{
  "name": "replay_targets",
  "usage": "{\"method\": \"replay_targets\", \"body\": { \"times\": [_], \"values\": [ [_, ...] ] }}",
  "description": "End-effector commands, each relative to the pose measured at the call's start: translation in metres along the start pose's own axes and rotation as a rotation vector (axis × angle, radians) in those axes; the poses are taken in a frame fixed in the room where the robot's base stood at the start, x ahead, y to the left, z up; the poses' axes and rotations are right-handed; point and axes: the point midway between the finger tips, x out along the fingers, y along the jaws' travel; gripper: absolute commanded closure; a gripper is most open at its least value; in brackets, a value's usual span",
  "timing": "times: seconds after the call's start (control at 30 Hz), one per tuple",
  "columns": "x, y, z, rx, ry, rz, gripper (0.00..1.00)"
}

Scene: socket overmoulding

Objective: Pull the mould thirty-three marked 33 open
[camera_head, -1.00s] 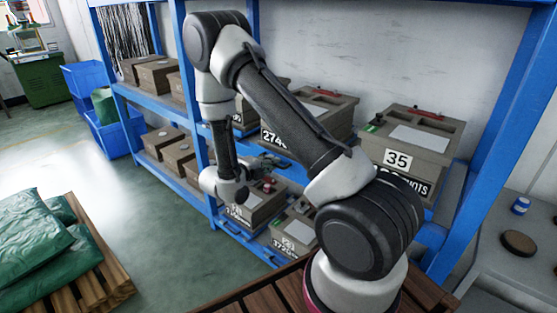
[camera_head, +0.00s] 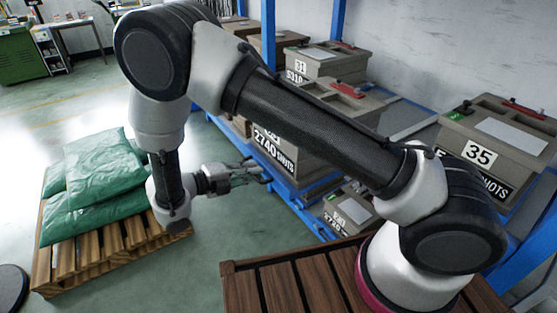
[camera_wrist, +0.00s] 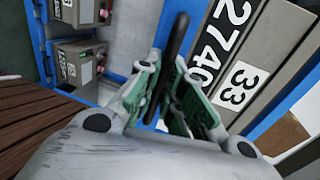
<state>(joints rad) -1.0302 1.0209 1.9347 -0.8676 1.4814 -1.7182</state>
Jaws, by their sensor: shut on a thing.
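Mould thirty-three is a grey-brown block. In the wrist view, its front face (camera_wrist: 262,40) carries the label 33 and the number 2740. In the head view, mould thirty-three (camera_head: 275,150) shows its 2740 SHOTS plate, partly hidden behind my arm, and stands out from the rack on a blue support. My gripper (camera_head: 262,173) is in front of it, left of the plate. In the wrist view, my gripper (camera_wrist: 166,65) has its fingers closed around a dark bar-like handle (camera_wrist: 178,35) that runs in front of the mould.
Mould 35 (camera_head: 498,150) stands at right, and a mould marked 31 (camera_head: 320,62) behind. A lower mould (camera_head: 348,212) sits beneath. Green sacks (camera_head: 105,170) lie on a pallet (camera_head: 105,245) at left. Open floor (camera_head: 215,240) lies between pallet and rack.

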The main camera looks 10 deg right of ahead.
Motion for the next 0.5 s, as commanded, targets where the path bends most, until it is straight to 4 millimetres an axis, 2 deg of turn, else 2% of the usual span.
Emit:
{"method": "replay_targets", "body": {
  "times": [0.03, 0.2, 0.4, 0.5],
  "values": [
    [-0.015, 0.005, 0.0, 0.001, -0.004, 0.003, 1.0],
    [-0.052, 0.013, 0.0, 0.0, -0.002, 0.003, 1.0],
    [-0.077, 0.018, 0.0, 0.0, -0.001, 0.002, 1.0],
    [-0.084, 0.019, 0.001, 0.0, 0.0, 0.002, 1.0]
  ]
}}
